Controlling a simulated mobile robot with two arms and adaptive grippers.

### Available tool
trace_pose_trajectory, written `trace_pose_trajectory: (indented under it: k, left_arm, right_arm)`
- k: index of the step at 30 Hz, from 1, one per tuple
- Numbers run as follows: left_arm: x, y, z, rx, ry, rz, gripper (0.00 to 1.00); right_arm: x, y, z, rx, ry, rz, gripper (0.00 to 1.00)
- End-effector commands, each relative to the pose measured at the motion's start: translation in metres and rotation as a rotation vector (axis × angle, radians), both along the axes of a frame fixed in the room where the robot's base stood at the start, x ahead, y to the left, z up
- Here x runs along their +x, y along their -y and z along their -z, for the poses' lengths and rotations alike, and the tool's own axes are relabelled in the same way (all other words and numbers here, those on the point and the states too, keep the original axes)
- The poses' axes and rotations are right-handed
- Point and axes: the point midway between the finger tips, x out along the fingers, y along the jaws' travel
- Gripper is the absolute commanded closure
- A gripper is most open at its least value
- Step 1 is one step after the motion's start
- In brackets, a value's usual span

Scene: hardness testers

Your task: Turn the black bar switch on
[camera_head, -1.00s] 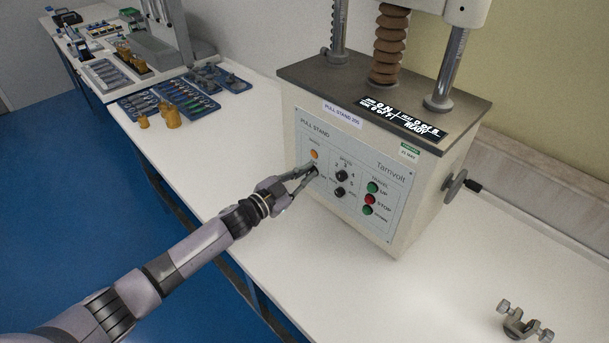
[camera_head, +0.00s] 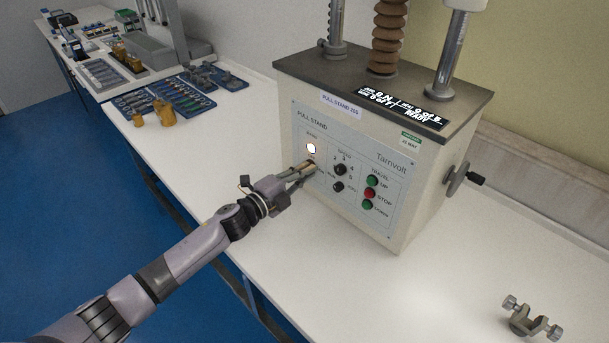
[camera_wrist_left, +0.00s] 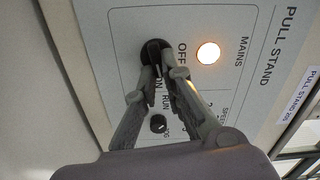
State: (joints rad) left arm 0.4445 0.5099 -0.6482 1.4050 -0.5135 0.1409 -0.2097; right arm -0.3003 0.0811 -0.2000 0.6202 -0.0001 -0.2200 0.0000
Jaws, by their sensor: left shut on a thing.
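The pull stand's front panel (camera_head: 357,200) faces my left arm. The black bar switch (camera_wrist_left: 152,50) is on the panel below the round mains lamp (camera_head: 311,148), with OFF and ON printed beside it. My left gripper (camera_head: 309,168) is shut on the switch; in the left wrist view its fingertips (camera_wrist_left: 164,76) are at the bar and partly cover it. The lamp is lit bright white, and in the wrist view it glows warm (camera_wrist_left: 208,53). In the head view the gripper hides the switch. My right gripper is not in view.
Two black knobs, one of them the upper knob (camera_head: 340,169), sit just right of the gripper. The red stop button (camera_head: 370,193) is between green buttons. A metal clamp (camera_head: 530,318) lies on the bench at the lower right. Blue tool trays (camera_head: 222,78) lie far left.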

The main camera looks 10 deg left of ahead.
Motion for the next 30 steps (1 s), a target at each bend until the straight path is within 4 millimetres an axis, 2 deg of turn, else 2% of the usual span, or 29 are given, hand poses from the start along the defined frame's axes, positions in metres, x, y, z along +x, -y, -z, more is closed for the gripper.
trace_pose_trajectory:
  k: [12, 29, 30]
  left_arm:
    - [-0.0006, 0.0004, 0.0046, 0.155, 0.099, 0.001, 1.00]
    - [-0.0008, 0.0005, 0.0047, 0.176, 0.113, 0.001, 1.00]
    - [-0.0008, 0.0005, 0.0047, 0.176, 0.113, 0.001, 0.88]
  right_arm:
    - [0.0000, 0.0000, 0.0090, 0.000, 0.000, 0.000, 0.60]
    - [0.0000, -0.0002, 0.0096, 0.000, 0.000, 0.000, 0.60]
    - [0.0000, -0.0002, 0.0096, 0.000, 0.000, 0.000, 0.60]
